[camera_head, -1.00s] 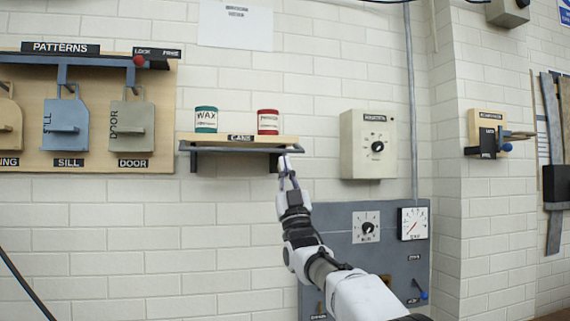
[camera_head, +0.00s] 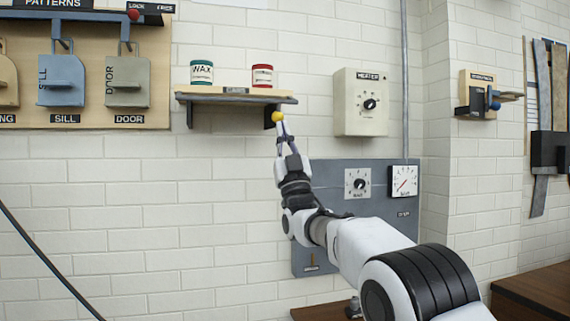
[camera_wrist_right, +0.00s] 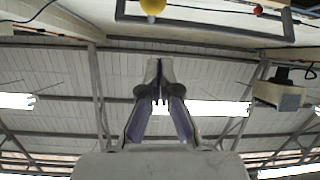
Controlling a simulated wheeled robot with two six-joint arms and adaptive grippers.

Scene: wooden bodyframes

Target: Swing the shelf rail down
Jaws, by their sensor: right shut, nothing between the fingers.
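The shelf rail (camera_head: 228,99) is a dark grey bar running level along the front of the small cans shelf (camera_head: 215,89), at about the shelf's own height. A yellow knob (camera_head: 277,116) sits below the rail's right end. In the right wrist view the rail (camera_wrist_right: 205,29) is a grey frame overhead, with the yellow knob (camera_wrist_right: 152,6) at the top edge. My right gripper (camera_head: 281,129) is shut and empty, its tips just below the yellow knob. I cannot tell whether they touch it. The right wrist view shows its fingers (camera_wrist_right: 160,98) together. My left gripper is out of view.
A green wax can (camera_head: 202,72) and a red can (camera_head: 262,76) stand on the shelf. A heater box (camera_head: 361,102) and a grey gauge panel (camera_head: 330,205) are to the right. The patterns board (camera_head: 90,90) hangs left.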

